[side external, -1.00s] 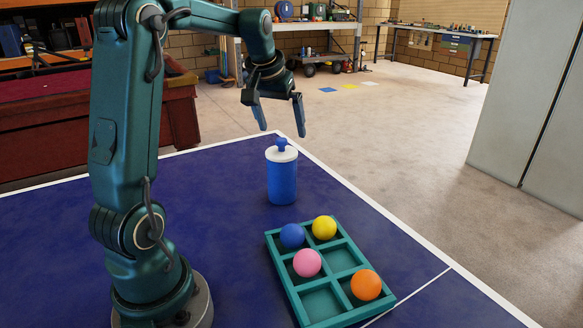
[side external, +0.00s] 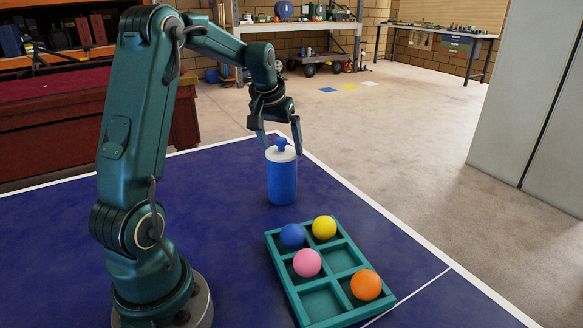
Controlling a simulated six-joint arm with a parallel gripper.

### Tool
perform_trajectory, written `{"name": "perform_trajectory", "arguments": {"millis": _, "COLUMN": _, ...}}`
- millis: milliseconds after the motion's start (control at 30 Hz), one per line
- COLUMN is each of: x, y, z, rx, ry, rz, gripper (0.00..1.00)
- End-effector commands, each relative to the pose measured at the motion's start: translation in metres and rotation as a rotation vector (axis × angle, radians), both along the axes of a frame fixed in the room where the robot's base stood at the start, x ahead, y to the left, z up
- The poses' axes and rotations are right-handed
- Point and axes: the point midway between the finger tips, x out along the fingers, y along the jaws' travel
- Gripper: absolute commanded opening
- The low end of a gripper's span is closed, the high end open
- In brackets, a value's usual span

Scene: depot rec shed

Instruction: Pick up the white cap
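A blue bottle (side external: 282,184) stands upright on the blue table. A white cap (side external: 281,154) with a blue knob (side external: 281,143) sits on top of it. My gripper (side external: 282,150) points down over the bottle with its fingers spread. One finger shows to the left of the knob and the other to the right, at about the cap's height. I cannot tell whether either finger touches the cap.
A teal tray (side external: 284,281) with compartments lies in front of the bottle. It holds a blue ball (side external: 292,235), a yellow ball (side external: 324,228), a pink ball (side external: 307,263) and an orange ball (side external: 366,285). The blue table (side external: 225,215) is clear left of the bottle.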

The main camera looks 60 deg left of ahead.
Motion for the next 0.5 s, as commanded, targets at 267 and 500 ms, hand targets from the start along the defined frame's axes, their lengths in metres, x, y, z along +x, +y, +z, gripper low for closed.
{"name": "perform_trajectory", "arguments": {"millis": 267, "x": 0.000, "y": 0.000, "z": 0.001, "rx": 0.001, "ry": -0.002, "rz": 0.000, "gripper": 0.30}}
{"name": "perform_trajectory", "arguments": {"millis": 500, "x": 0.001, "y": 0.001, "z": 0.018, "rx": 0.003, "ry": -0.004, "rz": 0.000, "gripper": 0.30}}
